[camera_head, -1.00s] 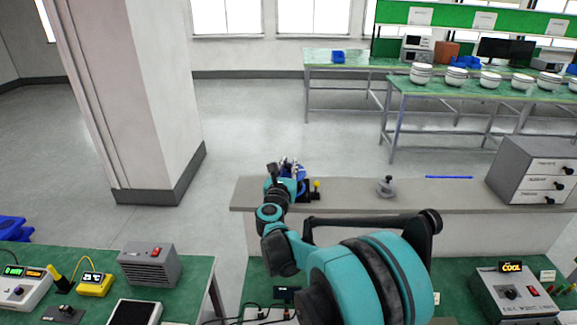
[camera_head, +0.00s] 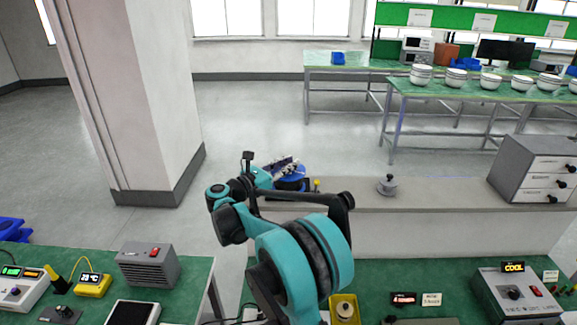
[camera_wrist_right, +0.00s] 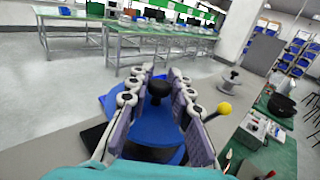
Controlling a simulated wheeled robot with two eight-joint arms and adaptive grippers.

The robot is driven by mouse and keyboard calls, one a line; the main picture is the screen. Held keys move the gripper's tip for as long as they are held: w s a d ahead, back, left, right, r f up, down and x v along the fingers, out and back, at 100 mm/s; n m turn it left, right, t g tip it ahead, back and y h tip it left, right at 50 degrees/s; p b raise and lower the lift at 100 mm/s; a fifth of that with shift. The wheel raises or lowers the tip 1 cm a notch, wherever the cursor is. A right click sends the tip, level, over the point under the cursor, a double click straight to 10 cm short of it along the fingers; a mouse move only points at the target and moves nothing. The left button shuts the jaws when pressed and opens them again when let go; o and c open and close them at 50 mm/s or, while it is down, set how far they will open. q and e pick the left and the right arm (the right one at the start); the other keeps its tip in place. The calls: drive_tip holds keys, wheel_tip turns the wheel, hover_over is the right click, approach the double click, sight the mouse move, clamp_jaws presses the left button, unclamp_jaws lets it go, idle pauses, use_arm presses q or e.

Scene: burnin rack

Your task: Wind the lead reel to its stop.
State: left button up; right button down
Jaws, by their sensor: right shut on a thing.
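The lead reel is a blue disc (camera_head: 291,185) on the grey shelf beyond the near benches. In the right wrist view its blue face (camera_wrist_right: 160,122) lies under my fingers, with a black knob (camera_wrist_right: 159,89) standing up from it. My right gripper (camera_head: 285,164) reaches over the reel from the left. In the right wrist view its two padded fingers (camera_wrist_right: 160,96) stand either side of the knob and are shut on it. A lever with a yellow ball (camera_head: 316,185) stands just right of the reel. It also shows in the right wrist view (camera_wrist_right: 224,108). My left gripper is not in view.
A grey spool-like piece (camera_head: 387,186) stands farther right on the shelf (camera_head: 440,194), before a grey drawer cabinet (camera_head: 537,170). Near benches hold a grey heater-like box (camera_head: 148,265), a yellow meter (camera_head: 93,285) and a control box (camera_head: 515,293). The shelf between lever and spool is clear.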

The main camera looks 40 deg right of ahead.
drive_tip(key=m+g, duration=0.2)
drive_tip(key=g, duration=0.1)
drive_tip(key=m+g, duration=0.1)
drive_tip(key=g, duration=0.1)
drive_tip(key=shift+w+m+g, duration=0.15)
drive_tip(key=shift+m+g, duration=0.25)
drive_tip(key=shift+m+g+y+p, duration=0.4)
drive_tip(key=shift+m+g+y, duration=0.45)
drive_tip(key=shift+g, duration=0.55)
drive_tip(key=shift+m+g+y+p, duration=0.35)
drive_tip(key=shift+m+g+y, duration=0.2)
drive_tip(key=shift+m+g, duration=0.7)
drive_tip(key=shift+g, duration=0.35)
drive_tip(key=c, duration=1.4)
unclamp_jaws()
drive_tip(key=shift+r, duration=0.1)
wheel_tip(320, 180, up, 10)
drive_tip(key=shift+f, duration=0.1)
drive_tip(key=shift+d, duration=0.1)
drive_tip(key=shift+c, duration=0.4)
